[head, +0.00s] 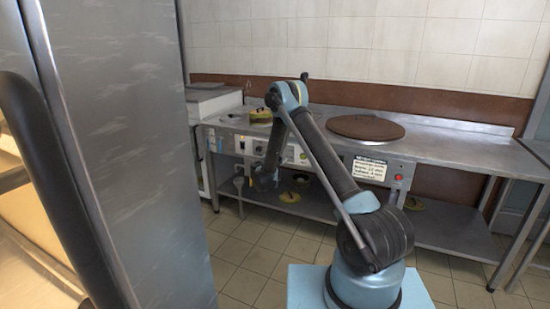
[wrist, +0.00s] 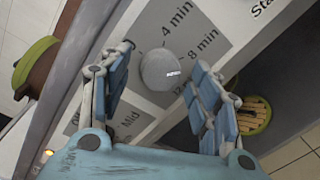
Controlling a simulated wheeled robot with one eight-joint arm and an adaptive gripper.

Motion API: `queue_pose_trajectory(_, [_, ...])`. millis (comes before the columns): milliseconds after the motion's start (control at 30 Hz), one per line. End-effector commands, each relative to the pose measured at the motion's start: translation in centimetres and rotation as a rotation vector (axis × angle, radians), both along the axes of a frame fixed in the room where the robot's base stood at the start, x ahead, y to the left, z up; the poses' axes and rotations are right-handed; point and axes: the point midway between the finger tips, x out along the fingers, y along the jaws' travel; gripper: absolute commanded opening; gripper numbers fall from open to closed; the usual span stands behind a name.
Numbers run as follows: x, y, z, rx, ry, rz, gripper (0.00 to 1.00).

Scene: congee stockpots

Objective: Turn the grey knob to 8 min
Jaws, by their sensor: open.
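The grey knob (wrist: 160,70) is round and sits on a grey dial plate (wrist: 203,28) in the wrist view. The labels "4 min" and "8 min" are readable above and to the right of it; part of a "12" label shows beside the right finger. A small light mark on the knob faces right and slightly down. My gripper (wrist: 160,62) is open, with one finger on each side of the knob; I cannot tell whether either touches it. In the head view my gripper (head: 265,180) is at the counter's front panel, and my arm hides part of that panel.
A steel counter (head: 470,152) carries a round brown plate (head: 365,127) and a green-rimmed pot (head: 260,115). A red button (head: 398,178) and a white label (head: 369,169) are on its front. A grey cabinet (head: 130,150) stands close at left. Tiled floor (head: 240,255) is clear.

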Motion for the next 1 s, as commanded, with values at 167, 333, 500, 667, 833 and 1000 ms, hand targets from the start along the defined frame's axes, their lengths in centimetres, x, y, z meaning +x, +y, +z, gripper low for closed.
queue_pose_trajectory(167, [-2.7,1.1,0.2,0.0,0.0,0.002,0.57])
queue_pose_trajectory(333, [-5.7,2.4,0.3,0.0,0.0,0.001,0.57])
queue_pose_trajectory(500, [-8.1,3.3,0.5,0.0,0.0,0.001,0.57])
queue_pose_trajectory(667, [-9.5,3.9,0.5,0.0,0.0,0.001,0.57])
queue_pose_trajectory(833, [-9.9,4.0,0.5,0.0,0.0,-0.001,0.57])
queue_pose_trajectory(1000, [-9.9,4.0,0.5,0.0,0.001,0.0,0.57])
